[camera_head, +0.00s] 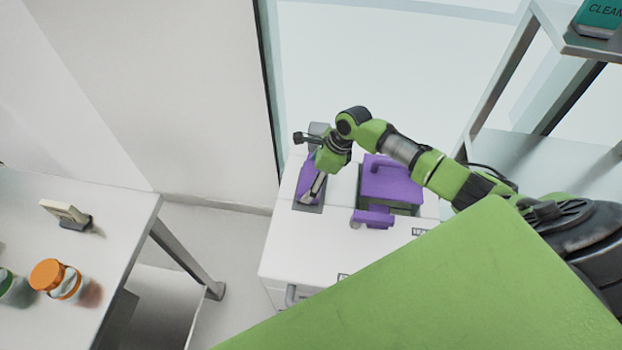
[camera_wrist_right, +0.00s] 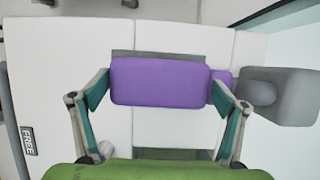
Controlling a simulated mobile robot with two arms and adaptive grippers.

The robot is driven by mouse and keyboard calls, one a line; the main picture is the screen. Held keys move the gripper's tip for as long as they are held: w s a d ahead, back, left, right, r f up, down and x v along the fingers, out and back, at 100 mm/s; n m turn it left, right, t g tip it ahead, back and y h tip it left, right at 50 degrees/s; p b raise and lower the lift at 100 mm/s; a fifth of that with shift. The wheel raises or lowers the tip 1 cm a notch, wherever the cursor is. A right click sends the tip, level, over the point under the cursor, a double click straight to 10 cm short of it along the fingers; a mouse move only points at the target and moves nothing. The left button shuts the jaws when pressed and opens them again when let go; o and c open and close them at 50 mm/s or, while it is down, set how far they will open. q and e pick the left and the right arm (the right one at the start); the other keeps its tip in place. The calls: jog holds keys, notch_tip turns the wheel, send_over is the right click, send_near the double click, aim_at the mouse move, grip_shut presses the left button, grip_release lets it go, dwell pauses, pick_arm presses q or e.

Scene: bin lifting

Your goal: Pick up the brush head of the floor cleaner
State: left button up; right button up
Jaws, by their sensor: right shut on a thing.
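The brush head (camera_head: 304,178) is a long purple block with a grey end piece. It is at the left side of the white cabinet top, over a dark grey recess. My right gripper (camera_head: 314,188) reaches down onto it and partly covers it. In the right wrist view the brush head (camera_wrist_right: 160,82) lies between the two fingers of the right gripper (camera_wrist_right: 160,92), which is shut on it. Its grey end piece (camera_wrist_right: 285,95) points to the right there. I cannot tell whether it is clear of the surface. My left gripper is not in view.
A larger purple part (camera_head: 388,182) sits in the cabinet top (camera_head: 335,235), beside the brush head. A white table (camera_head: 75,225) with an orange-lidded jar (camera_head: 47,275) stands at left. A metal shelf (camera_head: 540,140) holding a teal cleaner box (camera_head: 598,18) is at right.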

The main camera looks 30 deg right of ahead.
aim_at(307, 176)
notch_tip(307, 176, up, 3)
jog(key=shift+w+r, duration=0.1)
jog(key=s+r, duration=0.1)
jog(key=r, duration=0.1)
jog(key=s+r, duration=0.1)
jog(key=s, duration=0.1)
jog(key=s+r, duration=0.2)
jog(key=shift+a+r, duration=0.35)
jog(key=shift+a, duration=0.05)
jog(key=s+a+r+b, duration=0.1)
jog(key=s+r, duration=0.3)
jog(key=s, duration=0.5)
jog(key=shift+a, duration=0.35)
